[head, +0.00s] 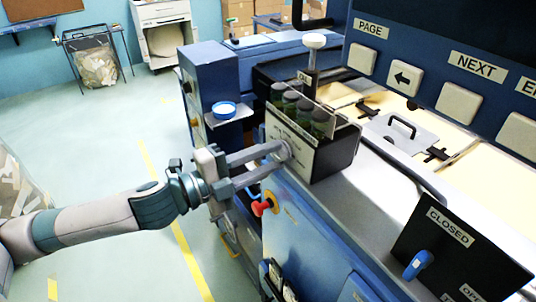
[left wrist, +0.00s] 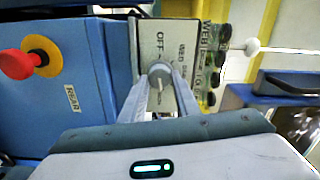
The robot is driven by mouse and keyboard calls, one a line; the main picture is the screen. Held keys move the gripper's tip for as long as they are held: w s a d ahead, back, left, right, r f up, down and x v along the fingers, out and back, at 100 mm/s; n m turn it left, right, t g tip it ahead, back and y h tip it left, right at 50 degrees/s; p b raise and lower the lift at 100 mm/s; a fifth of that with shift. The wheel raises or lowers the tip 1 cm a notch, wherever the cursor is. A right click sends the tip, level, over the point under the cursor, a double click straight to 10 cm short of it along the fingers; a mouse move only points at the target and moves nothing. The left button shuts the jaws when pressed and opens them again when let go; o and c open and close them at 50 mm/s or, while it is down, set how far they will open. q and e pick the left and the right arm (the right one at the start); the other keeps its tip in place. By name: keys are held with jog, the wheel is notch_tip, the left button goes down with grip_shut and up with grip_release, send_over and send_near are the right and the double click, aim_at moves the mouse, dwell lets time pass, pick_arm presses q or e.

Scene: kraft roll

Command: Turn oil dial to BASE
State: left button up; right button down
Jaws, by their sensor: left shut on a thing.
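The oil dial (left wrist: 160,77) is a small round grey knob on a white labelled plate (left wrist: 152,42). This plate is the front of a dark box (head: 332,150) that holds several dark bottles with green lower parts (head: 301,110). My left gripper (head: 282,158) reaches in from the left and is shut on the dial, one finger on each side of it in the left wrist view (left wrist: 160,88). OFF and WEB can be read on the plate; the other lettering is partly hidden. A pale mark shows on the knob, but I cannot tell which label it points to. My right gripper is out of view.
A red stop button (head: 262,207) sits on the blue panel just below my gripper. A shelf with a blue-rimmed dish (head: 225,110) is behind it. A black CLOSED plate with a blue lever (head: 418,264) stands at lower right.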

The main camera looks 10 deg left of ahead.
pick_arm(q)
jog(key=shift+m, duration=0.9)
jog(key=o, duration=1)
jog(key=shift+f, duration=0.1)
jog(key=shift+o, duration=0.2)
